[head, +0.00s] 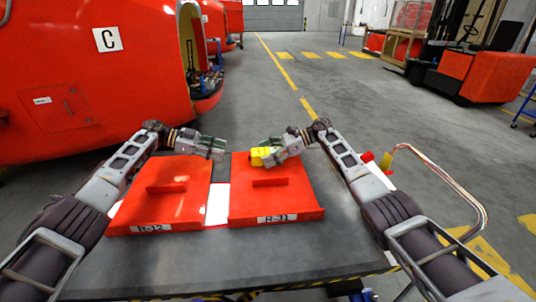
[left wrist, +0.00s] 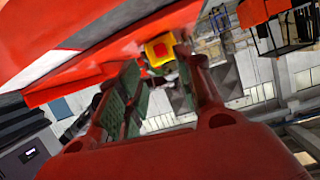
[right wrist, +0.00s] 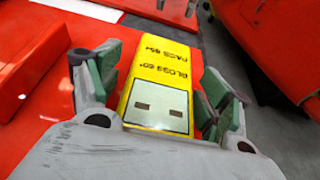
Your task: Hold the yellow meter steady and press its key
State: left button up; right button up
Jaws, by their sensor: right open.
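The yellow meter (head: 263,156) is above the far part of the right red panel, at my right gripper (head: 273,157). In the left wrist view the meter (left wrist: 158,48) shows a yellow end with a red square key (left wrist: 158,50), beyond the fingertips. My left gripper (head: 218,149) is open and empty, left of the meter and apart from it, above the left panel's far edge.
Two red panels with raised handles, R-12 (head: 165,200) and R-11 (head: 280,200), lie on the dark table (head: 230,265). A white strip shows between them. A large red nosecone (head: 90,70) stands at the left. The table's near part is clear.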

jog(key=c, duration=1.1)
jog(key=shift+c, duration=0.3)
pick_arm(q)
jog(key=shift+f, duration=0.15)
jog(key=shift+c, duration=0.2)
pick_arm(e)
jog(key=shift+f, duration=0.15)
pick_arm(q)
grip_shut()
pick_arm(e)
jog(key=shift+s+f, duration=0.1)
dwell(1.1)
